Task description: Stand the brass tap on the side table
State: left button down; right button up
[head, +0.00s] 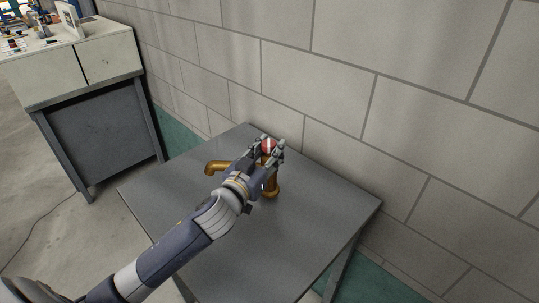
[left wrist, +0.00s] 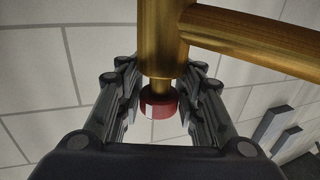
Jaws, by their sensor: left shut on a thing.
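The brass tap (head: 271,188) is upright over the grey side table (head: 190,226), its spout pointing left and its red knob on top. Its base looks to be at the tabletop; I cannot tell whether it touches. My left gripper (head: 270,152) is shut on the tap's upper part near the red knob, and hides part of its body. In the left wrist view the tap (left wrist: 163,35) shows with its spout going right and its red knob (left wrist: 160,101) between the fingers of my left gripper (left wrist: 160,88). My right gripper is not in view.
A block wall (head: 330,90) runs close behind the side table. A white-topped cabinet (head: 75,60) with small objects on it stands at the upper left. The tabletop around the tap is bare.

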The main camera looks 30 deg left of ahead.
pick_arm(q)
jog(key=shift+f, duration=0.85)
jog(key=shift+f, duration=0.15)
jog(key=c, duration=1.1)
grip_release()
